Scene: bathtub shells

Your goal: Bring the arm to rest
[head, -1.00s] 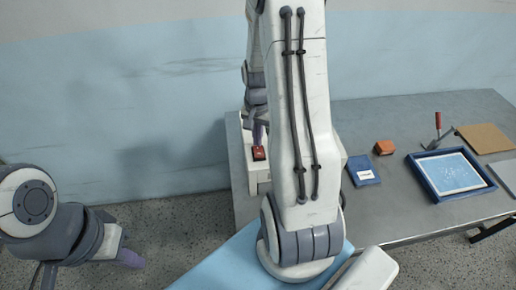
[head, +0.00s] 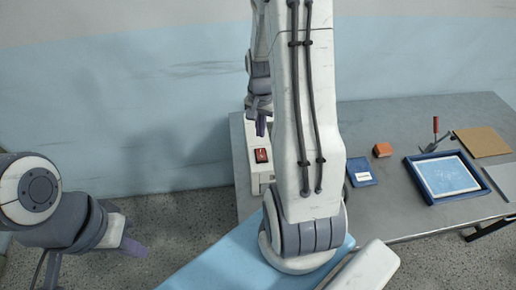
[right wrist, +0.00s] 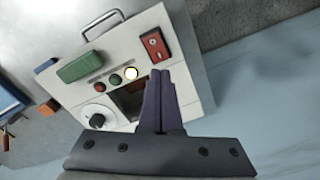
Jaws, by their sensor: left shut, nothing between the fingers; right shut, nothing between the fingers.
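My right gripper (head: 261,128) is shut and empty. It hangs just above and behind the red switch (head: 262,155) of a white control box (head: 253,178), apart from it. In the right wrist view the shut fingers (right wrist: 160,76) point up over the box panel (right wrist: 70,90), with the red switch (right wrist: 155,45) beyond the tips. My left gripper (head: 133,247) is shut and empty, low at the left over the floor. My right arm's upper link hides part of the box in the head view.
On the grey table (head: 400,125) are a blue packet (head: 361,172), an orange block (head: 382,150), a blue-framed tray (head: 411,170) and a brown board (head: 482,142).

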